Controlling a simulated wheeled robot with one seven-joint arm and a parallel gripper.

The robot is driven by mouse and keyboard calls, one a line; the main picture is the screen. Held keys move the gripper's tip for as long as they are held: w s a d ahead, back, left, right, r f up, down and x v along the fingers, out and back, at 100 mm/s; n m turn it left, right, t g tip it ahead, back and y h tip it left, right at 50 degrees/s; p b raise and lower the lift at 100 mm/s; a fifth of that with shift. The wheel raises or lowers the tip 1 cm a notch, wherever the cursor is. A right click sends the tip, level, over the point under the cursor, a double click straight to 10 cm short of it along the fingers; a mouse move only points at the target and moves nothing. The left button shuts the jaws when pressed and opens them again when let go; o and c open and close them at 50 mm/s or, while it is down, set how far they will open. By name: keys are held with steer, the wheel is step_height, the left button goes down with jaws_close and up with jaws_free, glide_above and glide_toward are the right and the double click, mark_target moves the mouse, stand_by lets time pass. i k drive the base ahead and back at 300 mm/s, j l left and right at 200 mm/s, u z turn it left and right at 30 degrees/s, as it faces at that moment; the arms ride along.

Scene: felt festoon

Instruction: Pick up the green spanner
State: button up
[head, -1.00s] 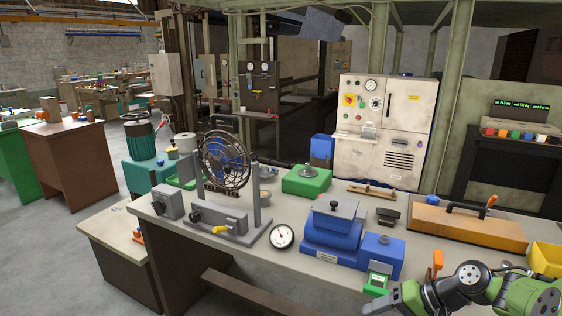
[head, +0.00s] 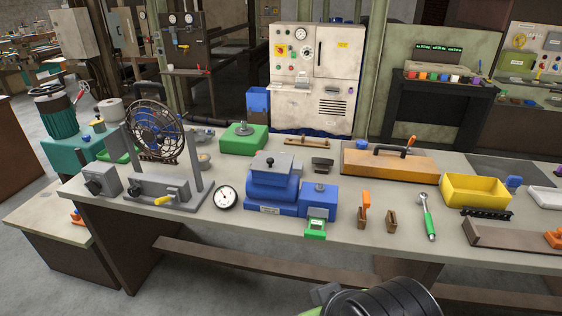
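The green spanner (head: 428,217) lies on the grey workbench (head: 350,238), right of centre. It has a green handle toward the front edge and a silver, ratchet-like head at the far end. It lies flat and nothing covers it. Part of my arm shows at the bottom edge, in front of the bench and below the spanner. My gripper's fingers do not show, and nothing of mine touches the spanner.
Left of the spanner are small wooden blocks (head: 391,221) and an orange-handled tool (head: 364,206). A yellow bin (head: 477,190) and a brown metal channel (head: 510,237) stand to its right. An orange box (head: 389,164) is behind. A blue machine (head: 275,190) stands further left.

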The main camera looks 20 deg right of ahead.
mark_target(423, 196)
steer(key=z, duration=0.75)
